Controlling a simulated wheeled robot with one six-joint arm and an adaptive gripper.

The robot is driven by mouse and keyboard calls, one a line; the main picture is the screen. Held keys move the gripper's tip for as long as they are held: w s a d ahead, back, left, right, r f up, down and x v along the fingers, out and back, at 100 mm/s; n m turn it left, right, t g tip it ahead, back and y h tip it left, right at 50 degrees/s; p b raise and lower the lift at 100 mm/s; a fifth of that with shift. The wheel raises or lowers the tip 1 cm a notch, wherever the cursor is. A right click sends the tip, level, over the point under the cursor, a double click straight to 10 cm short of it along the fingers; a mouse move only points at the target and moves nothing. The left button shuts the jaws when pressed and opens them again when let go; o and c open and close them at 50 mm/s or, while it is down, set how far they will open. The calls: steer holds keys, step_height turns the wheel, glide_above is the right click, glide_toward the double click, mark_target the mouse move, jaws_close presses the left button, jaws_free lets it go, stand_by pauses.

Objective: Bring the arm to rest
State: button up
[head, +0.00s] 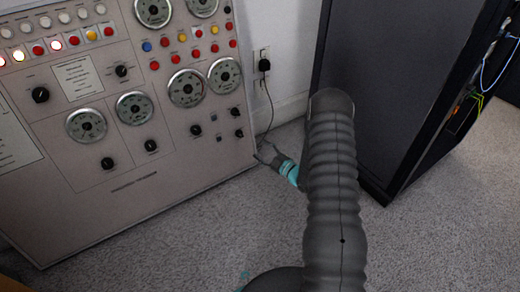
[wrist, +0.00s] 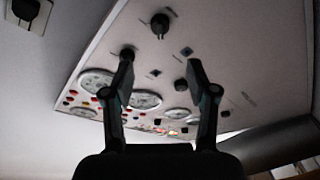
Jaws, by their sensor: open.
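My arm rises from the bottom of the head view in a dark ribbed sleeve. It hides part of the cabinet and floor. My gripper (head: 267,154) shows small beyond a teal wrist part, close to the lower right edge of the control panel (head: 130,187). In the wrist view my gripper (wrist: 160,65) has its two dark fingers spread apart, with nothing between them. The panel (wrist: 240,60) lies beyond the fingers and appears upside down. I cannot tell whether a finger touches it.
A tall dark cabinet (head: 385,80) with cables on its side stands at the right. A wall outlet (head: 262,62) with a plugged cord is between panel and cabinet; the cord hangs near my gripper. Grey carpet (head: 190,240) is clear in front of the panel.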

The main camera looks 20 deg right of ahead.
stand_by(0.4)
steer(key=s+d+f+m+g+h, duration=0.1)
steer(key=f+m+g+h, duration=0.1)
steer(key=f, duration=0.2)
steer(key=s+d+f+m+g+h, duration=0.2)
steer(key=f, duration=0.2)
steer(key=s+d+f+m+g+h, duration=0.1)
steer(key=s+d+f+g+h, duration=0.1)
steer(key=f, duration=0.2)
steer(key=shift+d+f+m, duration=0.2)
steer(key=shift+f+m, duration=0.15)
steer(key=shift+m, duration=0.05)
steer(key=s+d+r+m+g+h+p, duration=0.15)
steer(key=s+r+m+g, duration=0.25)
steer(key=s+r, duration=0.45)
steer(key=s+d+r+m+g+h+p, duration=0.1)
steer(key=s+d+r+m+g+h, duration=0.3)
steer(key=r, duration=0.7)
steer(key=s+a+r+t+p, duration=0.1)
steer(key=s+a+r, duration=0.4)
steer(key=r, duration=0.8)
steer(key=s+a+r+t+y+p, duration=0.1)
steer(key=s+a+r+p, duration=0.3)
steer(key=s+r, duration=0.6)
steer(key=s+a+r+m+t+y+p, duration=0.1)
steer(key=s+a+r, duration=0.6)
steer(key=r, duration=0.9)
steer(key=shift+s+a+t+p, duration=0.35)
steer(key=shift+a+t+p, duration=0.2)
steer(key=shift+p, duration=0.6)
